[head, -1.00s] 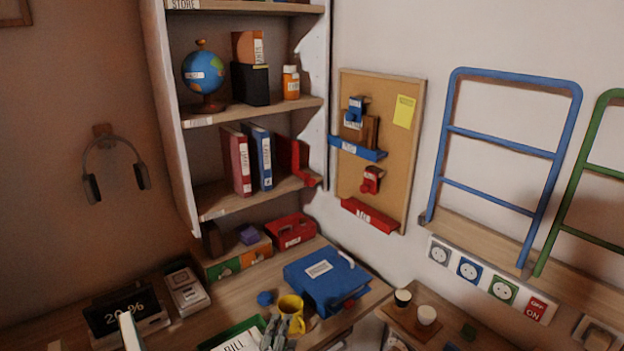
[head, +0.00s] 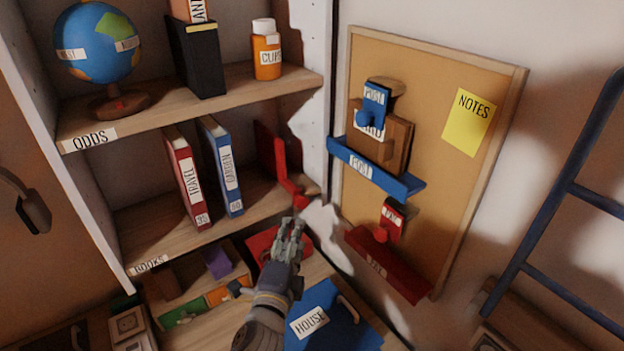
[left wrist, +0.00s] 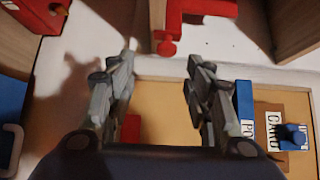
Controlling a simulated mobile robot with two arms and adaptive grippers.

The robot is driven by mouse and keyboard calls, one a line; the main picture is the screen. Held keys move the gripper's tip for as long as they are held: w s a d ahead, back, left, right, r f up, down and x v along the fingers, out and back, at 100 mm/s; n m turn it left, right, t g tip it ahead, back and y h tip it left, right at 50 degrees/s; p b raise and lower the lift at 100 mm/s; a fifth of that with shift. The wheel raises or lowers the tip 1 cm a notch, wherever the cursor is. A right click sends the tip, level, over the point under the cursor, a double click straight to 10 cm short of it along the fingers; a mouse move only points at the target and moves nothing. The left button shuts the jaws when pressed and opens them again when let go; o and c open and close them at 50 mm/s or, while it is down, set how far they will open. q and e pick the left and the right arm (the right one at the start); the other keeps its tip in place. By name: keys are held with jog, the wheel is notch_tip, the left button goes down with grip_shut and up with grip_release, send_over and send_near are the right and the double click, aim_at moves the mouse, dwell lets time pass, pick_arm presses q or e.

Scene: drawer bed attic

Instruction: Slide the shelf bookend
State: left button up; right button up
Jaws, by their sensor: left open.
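The red bookend (head: 276,160) stands on the right side of the BOOKS shelf (head: 158,226), with a gap between it and the two books. A red TRAVEL book (head: 186,178) and a blue GARDEN book (head: 221,165) stand upright, leaning slightly, left of it. My left gripper (head: 290,228) is below and in front of the bookend, apart from it, with nothing between its fingers. In the left wrist view, my open left gripper (left wrist: 158,85) has the red bookend (left wrist: 166,38) ahead, near the top. My right gripper is not in view.
A corkboard (head: 455,190) with a blue ledge (head: 375,168) and a red ledge (head: 388,263) hangs right of the shelf. A blue HOUSE box (head: 335,312) and a red box (head: 262,246) lie below. The ODDS shelf (head: 90,137) is overhead.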

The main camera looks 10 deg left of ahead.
aim_at(305, 204)
pick_arm(q)
jog(key=w, duration=0.3)
jog(key=w+p, duration=0.1)
jog(key=w, duration=0.2)
jog(key=w+p, duration=0.1)
jog(key=w, duration=0.3)
jog(key=shift+r, duration=0.4)
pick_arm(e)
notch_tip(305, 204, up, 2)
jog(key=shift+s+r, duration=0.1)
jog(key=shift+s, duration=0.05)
pick_arm(q)
jog(key=shift+s, duration=0.1)
grip_shut()
jog(key=shift+w+d+b, duration=0.3)
jog(key=shift+b, duration=0.15)
jog(key=shift+w+d+r+b, duration=0.15)
jog(key=shift+w+d+b, duration=0.5)
jog(key=shift+w+d, duration=0.4)
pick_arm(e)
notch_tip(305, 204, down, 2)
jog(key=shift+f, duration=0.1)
